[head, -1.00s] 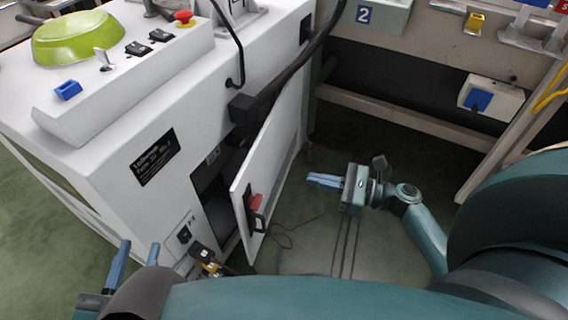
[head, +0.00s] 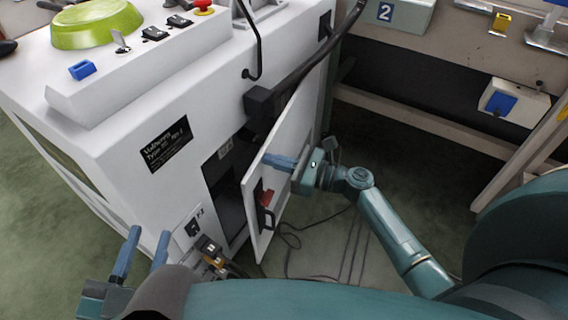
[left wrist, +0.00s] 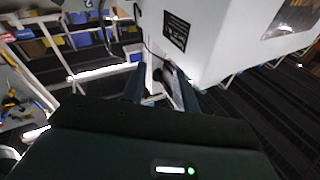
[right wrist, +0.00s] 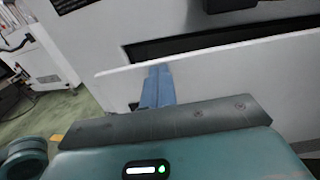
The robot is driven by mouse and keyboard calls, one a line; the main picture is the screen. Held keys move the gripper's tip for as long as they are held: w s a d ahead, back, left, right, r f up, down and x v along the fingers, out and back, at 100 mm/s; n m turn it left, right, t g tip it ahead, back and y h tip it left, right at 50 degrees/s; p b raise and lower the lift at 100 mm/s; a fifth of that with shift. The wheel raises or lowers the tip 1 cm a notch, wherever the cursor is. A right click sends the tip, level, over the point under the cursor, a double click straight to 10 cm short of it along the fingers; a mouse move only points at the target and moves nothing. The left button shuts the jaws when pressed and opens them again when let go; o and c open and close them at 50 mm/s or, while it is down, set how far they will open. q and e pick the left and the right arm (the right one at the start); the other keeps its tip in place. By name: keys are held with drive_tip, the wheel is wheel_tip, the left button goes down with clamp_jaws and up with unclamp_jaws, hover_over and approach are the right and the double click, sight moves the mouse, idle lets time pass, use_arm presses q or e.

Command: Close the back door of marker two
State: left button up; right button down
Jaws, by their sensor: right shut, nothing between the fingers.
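The white marking machine (head: 130,130) stands at left in the head view. Its back door (head: 290,140) is a white panel hanging partly open, with a red and black latch (head: 266,205) near its free edge. A dark gap into the cabinet (head: 228,190) shows behind it. My right gripper (head: 280,162) is shut and empty, with its blue fingers at the outer side of the door; I cannot tell whether they touch. In the right wrist view the fingers (right wrist: 158,85) overlap the door panel (right wrist: 220,75). My left gripper (head: 143,250) is open and empty near the machine's front corner.
A black cable arm (head: 310,60) runs above the door. Cables (head: 290,240) lie on the floor below it. Plugs (head: 210,250) stick out low on the machine. A bench marked 2 (head: 400,12) stands behind, with dark floor between.

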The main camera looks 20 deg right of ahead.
use_arm(q)
drive_tip(key=shift+r, duration=0.1)
drive_tip(key=shift+s+f+p, duration=0.1)
drive_tip(key=shift+f+p, duration=0.25)
drive_tip(key=shift+p, duration=0.05)
use_arm(e)
drive_tip(key=shift+m+t+h, duration=0.7)
drive_tip(key=shift+t+h, duration=0.1)
drive_tip(key=x, duration=0.5)
drive_tip(key=shift+a, duration=0.45)
use_arm(q)
drive_tip(key=shift+d+r, duration=0.1)
use_arm(e)
drive_tip(key=shift+s, duration=0.1)
